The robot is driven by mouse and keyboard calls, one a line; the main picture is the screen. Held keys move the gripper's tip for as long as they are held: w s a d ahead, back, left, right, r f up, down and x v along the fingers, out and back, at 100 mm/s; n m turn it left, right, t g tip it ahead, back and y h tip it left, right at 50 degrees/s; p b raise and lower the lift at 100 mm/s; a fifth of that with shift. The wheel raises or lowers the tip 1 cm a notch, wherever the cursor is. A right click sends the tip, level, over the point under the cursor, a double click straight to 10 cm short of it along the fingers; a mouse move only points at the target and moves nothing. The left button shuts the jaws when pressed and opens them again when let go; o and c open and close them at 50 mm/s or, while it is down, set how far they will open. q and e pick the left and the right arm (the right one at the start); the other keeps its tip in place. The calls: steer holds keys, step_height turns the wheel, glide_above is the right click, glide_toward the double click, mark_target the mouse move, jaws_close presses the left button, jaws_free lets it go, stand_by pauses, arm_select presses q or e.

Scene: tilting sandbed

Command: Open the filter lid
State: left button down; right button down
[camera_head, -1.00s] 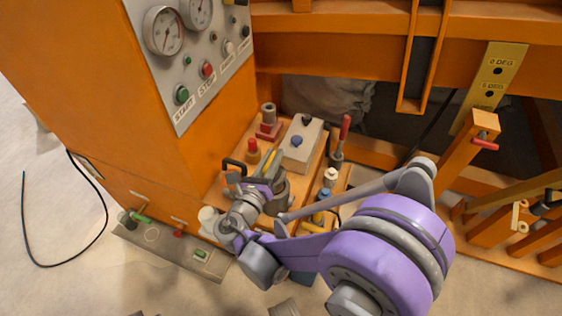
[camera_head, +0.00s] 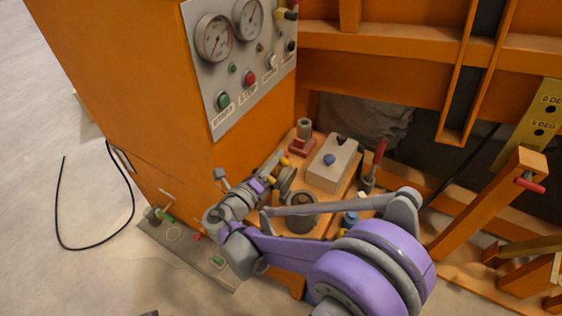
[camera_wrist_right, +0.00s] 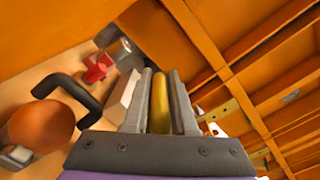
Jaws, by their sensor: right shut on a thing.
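My right gripper (camera_head: 278,163) is shut on a yellow bar (camera_wrist_right: 159,104), which runs between its two fingers in the right wrist view. In the head view it is above and left of a round grey canister (camera_head: 302,212), whose top shows a dark, hollow-looking inside. A grey rounded piece (camera_head: 288,180) is beside the fingers; I cannot tell whether it is the lid joined to the bar. In the right wrist view a round orange-brown shape (camera_wrist_right: 40,126) and a dark bent handle (camera_wrist_right: 75,92) are left of the fingers. My left gripper is out of view.
A pale block with a blue knob (camera_head: 332,165), a red-based post (camera_head: 303,140) and a red-handled lever (camera_head: 375,165) stand on the orange bench. The gauge panel (camera_head: 240,65) rises behind on the left. An orange post (camera_head: 488,205) stands on the right.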

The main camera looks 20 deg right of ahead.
steer(key=shift+w+a+f, duration=0.5)
steer(key=shift+w+f, duration=0.05)
steer(key=shift+f, duration=0.1)
steer(key=c, duration=0.8)
jaws_free()
steer(key=shift+o, duration=0.2)
steer(key=v, duration=1.1)
